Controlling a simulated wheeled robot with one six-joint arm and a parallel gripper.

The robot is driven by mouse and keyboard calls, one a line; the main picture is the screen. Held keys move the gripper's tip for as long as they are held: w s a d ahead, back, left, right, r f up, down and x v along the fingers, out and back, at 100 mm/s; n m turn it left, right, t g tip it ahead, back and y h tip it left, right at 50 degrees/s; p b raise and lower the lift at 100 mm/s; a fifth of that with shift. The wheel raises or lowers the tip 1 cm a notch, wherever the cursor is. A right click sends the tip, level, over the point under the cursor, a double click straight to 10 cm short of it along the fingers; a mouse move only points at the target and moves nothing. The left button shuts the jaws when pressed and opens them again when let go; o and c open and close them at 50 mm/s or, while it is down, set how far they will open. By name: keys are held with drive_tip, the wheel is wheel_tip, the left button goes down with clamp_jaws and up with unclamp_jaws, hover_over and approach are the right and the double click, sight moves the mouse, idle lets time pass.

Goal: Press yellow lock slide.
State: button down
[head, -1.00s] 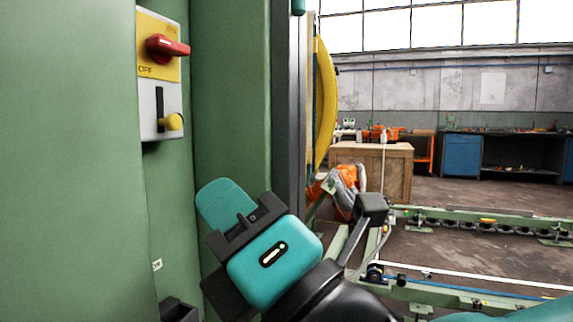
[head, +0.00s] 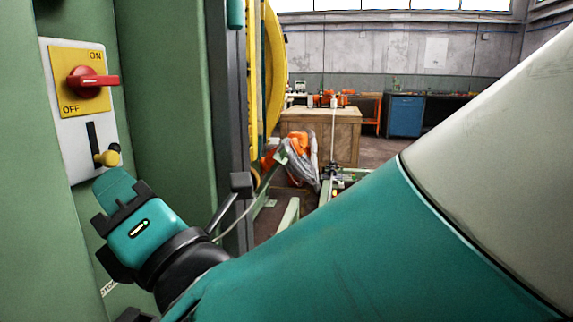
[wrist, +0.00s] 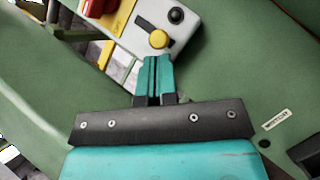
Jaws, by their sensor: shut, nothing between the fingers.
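The yellow lock slide (head: 107,158) is a round knob on a black stem, at the lower end of a dark vertical slot in a pale switch panel (head: 70,142). It also shows in the wrist view (wrist: 159,39), just beyond the fingertips. My gripper (head: 112,178) is shut and empty, its teal fingers pointing up at the knob from just below. In the wrist view, the closed fingertips (wrist: 158,60) sit close under the knob; I cannot tell whether they touch it.
A red rotary handle (head: 92,81) on a yellow plate marked ON and OFF is above the slide. A green cabinet wall (head: 165,110) stands right of the panel. A black knob (wrist: 176,15) is near the slide in the wrist view. A wooden crate (head: 345,140) stands far behind.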

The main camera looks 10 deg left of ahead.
drive_tip(key=shift+w+a+r, duration=0.15)
drive_tip(key=shift+a+r, duration=0.05)
drive_tip(key=shift+a, duration=0.15)
wheel_tip(320, 180, up, 4)
drive_tip(key=p, duration=0.4)
drive_tip(key=shift+f, duration=0.25)
